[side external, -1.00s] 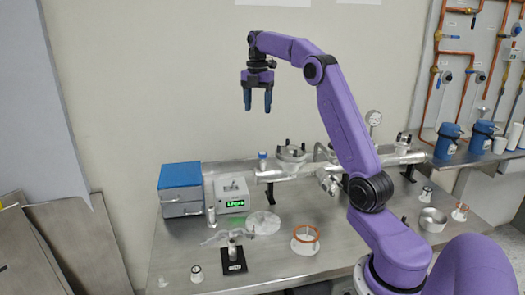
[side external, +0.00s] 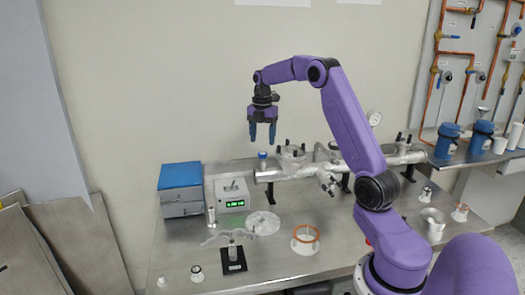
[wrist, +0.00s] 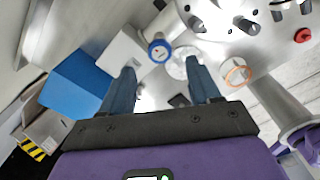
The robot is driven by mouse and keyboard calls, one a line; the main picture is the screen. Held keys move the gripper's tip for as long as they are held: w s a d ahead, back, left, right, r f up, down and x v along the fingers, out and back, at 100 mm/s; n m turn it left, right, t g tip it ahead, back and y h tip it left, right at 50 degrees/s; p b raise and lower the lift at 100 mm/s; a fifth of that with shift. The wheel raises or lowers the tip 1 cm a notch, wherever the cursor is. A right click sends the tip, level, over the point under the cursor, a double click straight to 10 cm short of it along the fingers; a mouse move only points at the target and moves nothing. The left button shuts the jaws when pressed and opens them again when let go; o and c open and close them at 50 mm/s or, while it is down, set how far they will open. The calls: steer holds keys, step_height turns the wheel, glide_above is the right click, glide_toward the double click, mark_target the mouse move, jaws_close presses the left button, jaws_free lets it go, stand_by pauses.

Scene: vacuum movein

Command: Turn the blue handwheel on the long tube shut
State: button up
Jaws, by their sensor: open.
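The long tube (side external: 310,167) is a silvery metal pipe lying across the back of the steel bench on dark supports. The blue handwheel (side external: 262,154) is a small blue cap standing at the tube's left end. In the wrist view the handwheel (wrist: 159,51) shows from above as a blue ring with a pale centre. My gripper (side external: 262,139) is open and empty, its blue fingers pointing down just above the handwheel, seemingly apart from it. In the wrist view the handwheel lies beyond and between the fingertips.
A blue-topped box (side external: 181,188) and a grey instrument with a green display (side external: 232,194) stand left of the tube's end. An orange-ringed piece (side external: 305,239) sits in front.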

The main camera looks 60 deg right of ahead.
mark_target(263, 153)
steer(key=shift+f, duration=2.7)
steer(key=shift+c, duration=0.3)
steer(key=c, duration=1)
